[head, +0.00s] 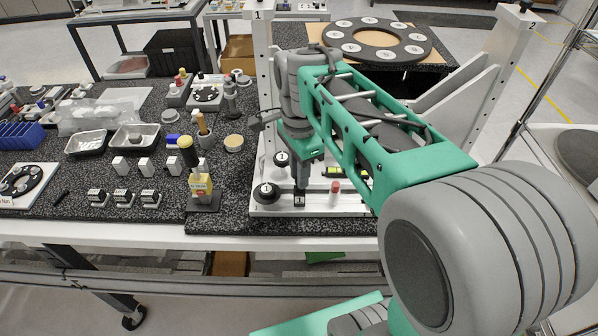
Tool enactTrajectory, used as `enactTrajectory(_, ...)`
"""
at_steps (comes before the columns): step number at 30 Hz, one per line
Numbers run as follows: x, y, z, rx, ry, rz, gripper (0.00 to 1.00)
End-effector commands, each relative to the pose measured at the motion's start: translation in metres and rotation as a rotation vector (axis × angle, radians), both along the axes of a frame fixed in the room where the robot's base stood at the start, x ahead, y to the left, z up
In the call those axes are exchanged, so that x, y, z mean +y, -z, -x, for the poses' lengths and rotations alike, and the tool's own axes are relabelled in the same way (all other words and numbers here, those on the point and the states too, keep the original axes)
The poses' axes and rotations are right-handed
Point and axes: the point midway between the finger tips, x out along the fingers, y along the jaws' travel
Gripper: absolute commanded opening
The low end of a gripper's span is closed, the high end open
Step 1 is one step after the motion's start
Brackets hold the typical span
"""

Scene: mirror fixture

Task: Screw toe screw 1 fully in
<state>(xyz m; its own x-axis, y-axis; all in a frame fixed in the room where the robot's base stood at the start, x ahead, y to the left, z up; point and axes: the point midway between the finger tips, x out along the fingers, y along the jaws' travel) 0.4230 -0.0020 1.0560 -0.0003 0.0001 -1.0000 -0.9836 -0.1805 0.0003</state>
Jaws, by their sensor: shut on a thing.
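The mirror fixture's white base plate (318,209) lies at the front edge of the dark speckled table, below the uprights.
A red-capped part (335,187) and a green level (335,172) are close on the right. A yellow tool (199,182) stands to the left among trays and small blocks. White uprights (262,75) rise behind. A dark ring with white discs (377,41) lies at the back.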

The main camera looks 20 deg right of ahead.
Motion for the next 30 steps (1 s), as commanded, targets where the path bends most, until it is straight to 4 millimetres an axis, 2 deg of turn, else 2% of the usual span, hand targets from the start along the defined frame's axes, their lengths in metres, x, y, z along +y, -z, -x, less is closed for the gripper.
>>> enactTrajectory(17, 0.0001, -0.0014, -0.001, -0.004, 0.032, 0.0, 0.0)
enactTrajectory(18, 0.0001, -0.0014, -0.001, -0.004, 0.032, 0.0, 0.23)
enactTrajectory(25, 0.0, -0.0007, -0.0005, -0.002, 0.032, 0.0, 0.41)
enactTrajectory(30, 0.0, -0.0004, -0.0003, -0.001, 0.032, 0.0, 0.41)
